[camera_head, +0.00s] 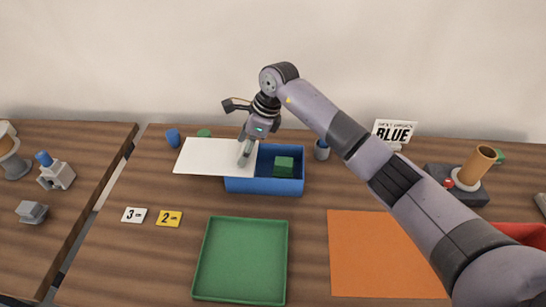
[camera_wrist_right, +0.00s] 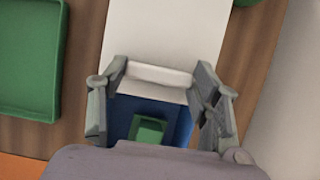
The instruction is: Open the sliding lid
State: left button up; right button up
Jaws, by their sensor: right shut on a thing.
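The white sliding lid (camera_head: 205,157) is drawn to the left, so the blue box (camera_head: 262,186) is largely open. A green block (camera_head: 284,166) lies inside the box and also shows in the wrist view (camera_wrist_right: 149,130). My right gripper (camera_head: 244,154) is at the lid's right end. In the wrist view, its fingers (camera_wrist_right: 158,78) sit on both sides of the lid's raised white handle (camera_wrist_right: 158,75) and are shut on it. The lid's left part sticks out past the box. My left gripper is not in view.
A green tray (camera_head: 241,296) and an orange mat (camera_head: 385,255) lie in front. Cards marked 3 (camera_head: 134,215) and 2 (camera_head: 169,218) lie left of the tray. A sign reading BLUE (camera_head: 393,132) stands at the back.

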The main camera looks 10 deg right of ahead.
aim_at(221, 155)
jog(key=a, duration=0.1)
jog(key=w+a+b, duration=0.1)
jog(key=a, duration=0.1)
jog(key=a+b, duration=0.1)
jog(key=a, duration=0.1)
jog(key=shift+w+a, duration=0.15)
jog(key=shift+w, duration=0.15)
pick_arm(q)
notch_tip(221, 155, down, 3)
pick_arm(e)
jog(key=o, duration=1.7)
jog(key=shift+r, duration=0.15)
jog(key=v, duration=1.2)
jog(key=shift+s, duration=0.1)
